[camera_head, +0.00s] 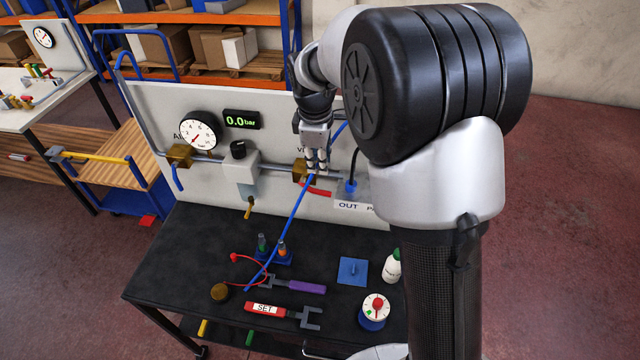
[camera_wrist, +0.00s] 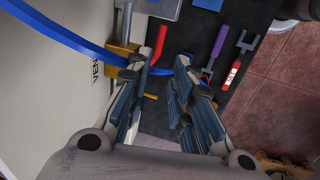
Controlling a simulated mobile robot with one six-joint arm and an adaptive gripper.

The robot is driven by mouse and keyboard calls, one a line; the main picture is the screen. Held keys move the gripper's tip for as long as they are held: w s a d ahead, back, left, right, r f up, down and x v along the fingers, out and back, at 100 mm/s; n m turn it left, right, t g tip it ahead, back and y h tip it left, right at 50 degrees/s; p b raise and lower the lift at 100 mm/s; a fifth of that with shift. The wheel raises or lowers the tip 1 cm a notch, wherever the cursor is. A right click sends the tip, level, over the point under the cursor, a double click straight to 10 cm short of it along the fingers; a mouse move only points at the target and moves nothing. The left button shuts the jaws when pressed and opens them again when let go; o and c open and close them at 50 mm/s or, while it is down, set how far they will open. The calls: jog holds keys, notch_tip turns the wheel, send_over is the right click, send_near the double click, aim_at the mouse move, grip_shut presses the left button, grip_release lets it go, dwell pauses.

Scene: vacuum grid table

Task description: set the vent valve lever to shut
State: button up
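The vent valve is a brass block (camera_head: 300,170) on the pipe across the upright panel, under a partly hidden label. Its red lever (camera_head: 316,190) points right, roughly along the pipe and tilted slightly down. My gripper (camera_head: 317,168) is in front of the valve, just above the lever in the head view. In the wrist view my gripper (camera_wrist: 160,95) is open, with a gap between its fingers. The red lever (camera_wrist: 159,47) shows beyond the fingertips, beside the brass body (camera_wrist: 122,48). I see nothing held; whether a finger touches the lever I cannot tell.
A blue hose (camera_head: 292,222) hangs close by my fingers down to the black table (camera_head: 180,250). The OUT block (camera_head: 350,196) is right of the valve. A gauge (camera_head: 199,134) and a display reading 0.0 bar (camera_head: 241,120) are left. A SET tool (camera_head: 283,313) lies below.

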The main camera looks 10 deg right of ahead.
aim_at(321, 191)
jog(key=f, duration=0.4)
jog(key=w+f, duration=0.1)
jog(key=f, duration=0.4)
jog(key=w+d+f, duration=0.1)
jog(key=f, duration=0.3)
jog(key=shift+w+f+b, duration=0.15)
jog(key=shift+w+b, duration=0.05)
jog(key=shift+b, duration=0.15)
grip_shut()
